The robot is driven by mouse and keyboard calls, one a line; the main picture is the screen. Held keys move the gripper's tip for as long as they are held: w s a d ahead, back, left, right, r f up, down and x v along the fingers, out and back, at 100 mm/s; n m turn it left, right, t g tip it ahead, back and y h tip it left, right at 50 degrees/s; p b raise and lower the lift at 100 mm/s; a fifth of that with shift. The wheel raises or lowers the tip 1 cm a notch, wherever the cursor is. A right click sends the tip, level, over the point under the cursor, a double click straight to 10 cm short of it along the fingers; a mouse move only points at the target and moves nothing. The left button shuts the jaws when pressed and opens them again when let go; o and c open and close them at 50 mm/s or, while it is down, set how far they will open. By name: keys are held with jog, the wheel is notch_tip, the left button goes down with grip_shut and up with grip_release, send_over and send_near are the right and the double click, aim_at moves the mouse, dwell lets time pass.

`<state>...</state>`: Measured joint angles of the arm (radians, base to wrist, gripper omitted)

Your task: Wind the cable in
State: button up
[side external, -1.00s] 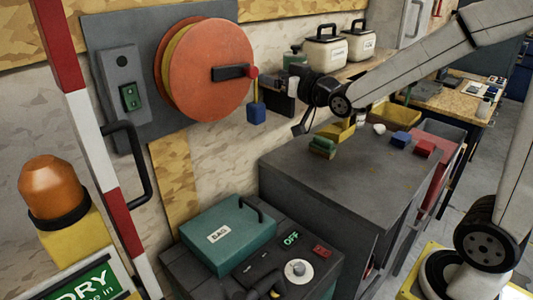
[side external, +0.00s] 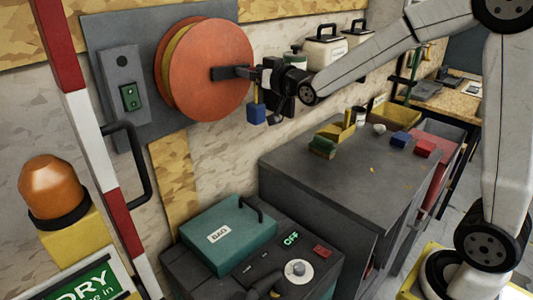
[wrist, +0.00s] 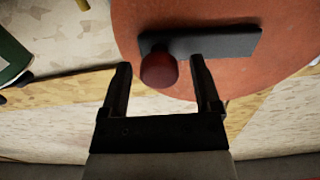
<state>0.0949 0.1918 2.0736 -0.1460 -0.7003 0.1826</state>
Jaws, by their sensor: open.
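An orange cable reel (side external: 208,62) with a yellow cable (side external: 170,58) wound behind its face is mounted on a grey wall panel. A dark crank arm (side external: 226,73) sticks out from its middle to the right. In the wrist view the crank's red knob (wrist: 159,71) lies between the finger tips of my open gripper (wrist: 163,80), with a gap on each side. In the side view my gripper (side external: 258,76) is at the crank's end and hides the knob. A blue block (side external: 256,114) hangs on the cable end below the gripper.
A grey cabinet (side external: 330,185) below bears a green-and-yellow item (side external: 324,146), a blue block (side external: 401,139) and a red block (side external: 423,148). White canisters (side external: 326,48) stand on a shelf behind my arm. A striped post (side external: 92,125) stands at left.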

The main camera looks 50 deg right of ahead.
jog(key=shift+w, duration=0.15)
grip_shut()
dwell(1.4)
